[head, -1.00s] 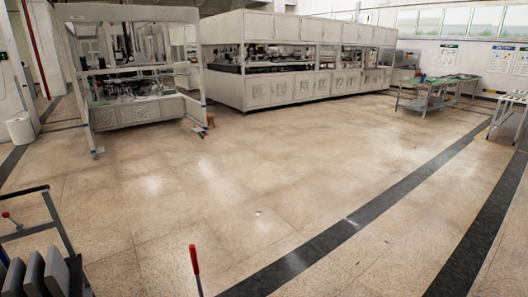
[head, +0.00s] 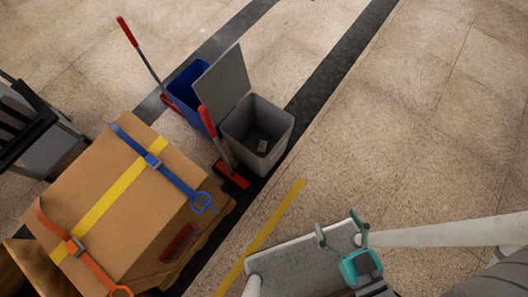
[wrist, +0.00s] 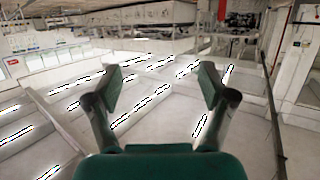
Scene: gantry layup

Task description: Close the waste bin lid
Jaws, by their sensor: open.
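The grey waste bin (head: 257,158) stands on the floor near the middle of the head view. Its grey lid (head: 224,82) is open, standing steeply up from the bin's back left edge. A small pale item lies inside on the bottom. My gripper (head: 341,228) is in the lower right of the head view, well apart from the bin and lid. Its two fingers are spread and empty. They also show spread in the wrist view (wrist: 163,82), with neither bin nor lid visible there.
A blue bin (head: 184,86) stands behind the lid. Red-handled tools lean by the bins, one with a red head (head: 231,177) at the grey bin's left. A strapped cardboard box (head: 150,205) fills the lower left. The floor right of the bin is clear.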

